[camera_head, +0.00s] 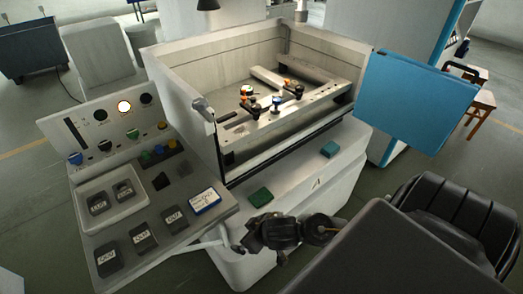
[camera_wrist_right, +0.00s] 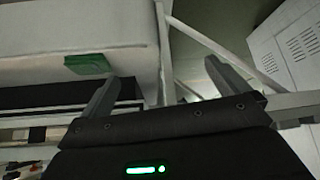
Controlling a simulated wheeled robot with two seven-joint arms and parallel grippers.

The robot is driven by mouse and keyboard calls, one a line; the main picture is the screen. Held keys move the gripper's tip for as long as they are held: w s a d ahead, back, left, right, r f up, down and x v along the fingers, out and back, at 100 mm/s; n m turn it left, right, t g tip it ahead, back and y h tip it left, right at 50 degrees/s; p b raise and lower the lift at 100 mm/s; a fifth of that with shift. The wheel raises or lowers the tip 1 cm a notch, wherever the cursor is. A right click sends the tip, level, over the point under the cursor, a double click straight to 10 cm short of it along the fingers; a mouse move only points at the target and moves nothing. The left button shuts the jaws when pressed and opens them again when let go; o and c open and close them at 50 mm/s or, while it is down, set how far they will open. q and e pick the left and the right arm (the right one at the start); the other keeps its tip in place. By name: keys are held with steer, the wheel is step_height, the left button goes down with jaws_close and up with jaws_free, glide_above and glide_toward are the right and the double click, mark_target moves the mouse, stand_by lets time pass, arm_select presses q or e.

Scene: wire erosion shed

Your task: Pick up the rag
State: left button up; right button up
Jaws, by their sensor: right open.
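A small dark green folded cloth (camera_head: 260,197) lies on the white front ledge of the machine. A similar teal piece (camera_head: 329,149) lies on the ledge farther right and back; I cannot tell for sure which one is the rag. My right gripper (camera_head: 257,246) is just in front of the ledge, nearer to me than the green cloth and apart from it. In the right wrist view, the gripper (camera_wrist_right: 162,86) has its fingers wide apart with nothing between them. The green cloth (camera_wrist_right: 87,63) shows there beyond the left finger. My left gripper is not in view.
The control panel (camera_head: 215,233) with several labelled blocks, a white tray (camera_head: 83,221) and buttons stands left of my right gripper. The machine's walled tank (camera_head: 190,78) rises behind the ledge. A blue door panel (camera_head: 415,98) and a black chair (camera_head: 455,205) are at right.

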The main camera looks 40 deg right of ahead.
steer(key=w+d, duration=0.6)
steer(key=d, duration=0.2)
steer(key=m+g+h, duration=0.1)
steer(key=m, duration=0.2)
glide_toward(261, 196)
steer(key=x, duration=0.1)
steer(key=b+x, duration=0.1)
steer(key=x, duration=0.1)
steer(key=shift+s+f, duration=0.2)
steer(key=shift+s, duration=0.05)
steer(key=shift+w+b+x, duration=0.2)
steer(key=shift+b+x, duration=0.4)
steer(key=shift+x, duration=2.4)
steer(key=shift+r, duration=0.15)
steer(key=c, duration=0.9)
